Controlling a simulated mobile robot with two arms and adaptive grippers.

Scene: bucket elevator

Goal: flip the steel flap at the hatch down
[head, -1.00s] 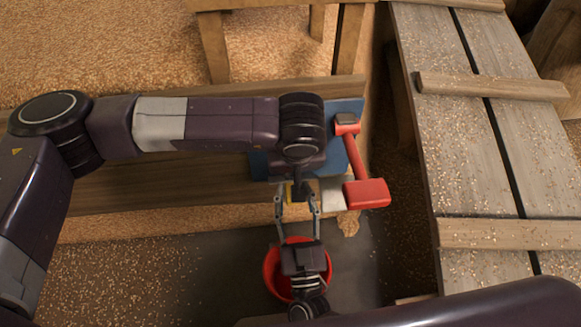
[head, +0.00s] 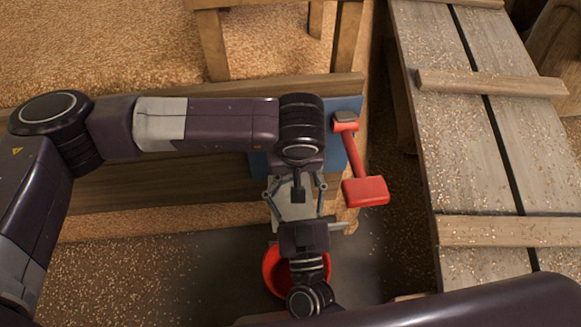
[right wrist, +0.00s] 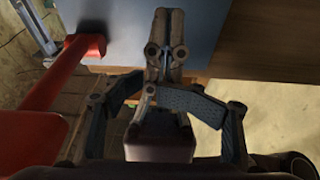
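A pale grey plate, which looks like the steel flap (head: 291,211), shows in the head view below the blue panel (head: 345,108).
A red lever (head: 365,191) stands close on the right of the grippers; it also shows in the right wrist view (right wrist: 35,130). A red bucket (head: 273,272) sits below my right gripper. A planked wooden ramp (head: 480,130) lies to the right. Grain covers the back.

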